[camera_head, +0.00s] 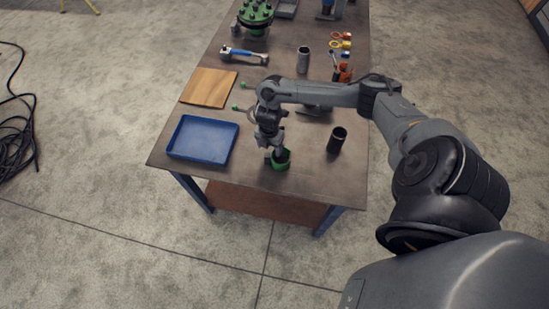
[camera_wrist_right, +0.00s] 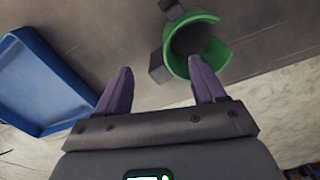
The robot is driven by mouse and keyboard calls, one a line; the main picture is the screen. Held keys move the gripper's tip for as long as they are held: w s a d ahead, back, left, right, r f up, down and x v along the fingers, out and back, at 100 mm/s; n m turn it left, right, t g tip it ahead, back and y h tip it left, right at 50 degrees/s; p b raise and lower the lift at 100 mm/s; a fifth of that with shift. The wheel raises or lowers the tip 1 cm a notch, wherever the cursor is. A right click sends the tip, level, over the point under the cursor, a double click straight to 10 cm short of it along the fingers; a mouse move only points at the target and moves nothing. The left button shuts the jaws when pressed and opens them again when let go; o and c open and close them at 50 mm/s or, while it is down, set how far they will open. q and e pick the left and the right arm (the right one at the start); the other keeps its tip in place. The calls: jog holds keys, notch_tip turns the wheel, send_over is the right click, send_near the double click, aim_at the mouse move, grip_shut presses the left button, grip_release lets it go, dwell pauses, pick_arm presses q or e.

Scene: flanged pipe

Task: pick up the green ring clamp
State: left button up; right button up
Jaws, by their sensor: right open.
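The green ring clamp (camera_head: 281,162) is near the front edge of the table, and it also shows in the right wrist view (camera_wrist_right: 219,55). There it is an open-topped green ring with dark grey lugs on its left side. My right gripper (camera_head: 273,152) is just above and beside it in the head view. In the wrist view its two fingers (camera_wrist_right: 163,75) are apart. The right finger overlaps the ring's near edge, and a grey lug lies between the fingers; I cannot tell whether they touch. The gripper holds nothing. My left gripper is not in view.
A blue tray (camera_head: 203,139) lies to the left, and a wooden board (camera_head: 209,87) behind it. A black cylinder (camera_head: 337,140) stands to the right.

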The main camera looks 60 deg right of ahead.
aim_at(270, 154)
jog(key=shift+s+a+f, duration=0.1)
jog(key=shift+a+f, duration=0.05)
jog(key=shift+f, duration=2.6)
grip_shut()
